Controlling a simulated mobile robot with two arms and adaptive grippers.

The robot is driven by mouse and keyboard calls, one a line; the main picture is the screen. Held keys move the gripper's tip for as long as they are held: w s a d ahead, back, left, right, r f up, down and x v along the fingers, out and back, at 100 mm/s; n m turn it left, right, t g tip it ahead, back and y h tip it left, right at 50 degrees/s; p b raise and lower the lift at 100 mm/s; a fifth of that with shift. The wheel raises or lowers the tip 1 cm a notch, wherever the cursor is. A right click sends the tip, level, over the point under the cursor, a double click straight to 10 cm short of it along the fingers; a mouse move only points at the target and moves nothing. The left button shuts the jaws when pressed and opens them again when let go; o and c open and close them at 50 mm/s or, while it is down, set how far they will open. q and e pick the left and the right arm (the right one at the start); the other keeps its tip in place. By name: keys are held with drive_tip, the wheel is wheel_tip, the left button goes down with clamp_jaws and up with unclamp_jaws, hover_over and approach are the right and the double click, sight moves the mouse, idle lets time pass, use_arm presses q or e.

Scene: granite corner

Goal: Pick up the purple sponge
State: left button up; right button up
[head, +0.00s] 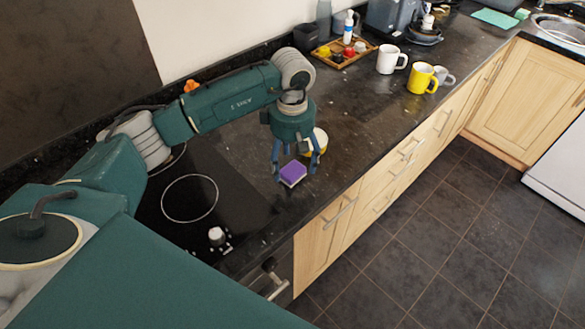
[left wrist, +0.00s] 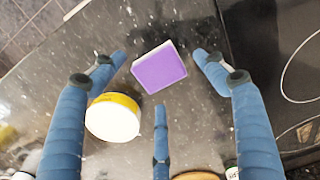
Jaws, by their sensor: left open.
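The purple sponge (head: 292,173) has a purple top and a pale lower layer. It lies on the dark granite counter close to the hob, and in the left wrist view the sponge (left wrist: 159,68) shows between the spread fingertips. My left gripper (head: 296,172) is open over the sponge with its blue fingers pointing down. In the left wrist view my left gripper (left wrist: 160,75) has a finger on each side of the sponge and a third finger below it, with gaps around it. My right gripper is in neither view.
A yellow and white round container (left wrist: 113,117) stands close beside the sponge, partly behind my gripper in the head view (head: 318,141). The black hob (head: 190,198) lies to the left. White (head: 390,60) and yellow (head: 421,78) mugs and a wooden tray (head: 326,61) stand farther back.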

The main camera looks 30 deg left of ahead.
use_arm(q)
drive_tip(key=shift+f, duration=1.4)
drive_tip(key=c, duration=1)
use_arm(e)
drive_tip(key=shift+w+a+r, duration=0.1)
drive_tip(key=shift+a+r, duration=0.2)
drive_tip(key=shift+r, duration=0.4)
use_arm(q)
drive_tip(key=shift+c, duration=0.6)
drive_tip(key=shift+r, duration=0.1)
drive_tip(key=shift+w+r, duration=0.1)
drive_tip(key=shift+r, duration=0.45)
wheel_tip(320, 180, up, 13)
drive_tip(key=b, duration=0.4)
wheel_tip(320, 180, up, 4)
hover_over(293, 169)
drive_tip(key=shift+r, duration=0.9)
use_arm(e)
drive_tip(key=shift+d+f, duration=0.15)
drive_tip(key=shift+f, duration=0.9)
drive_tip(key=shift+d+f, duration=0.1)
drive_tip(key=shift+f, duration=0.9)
use_arm(q)
drive_tip(key=shift+s, duration=0.2)
drive_tip(key=shift+c, duration=0.6)
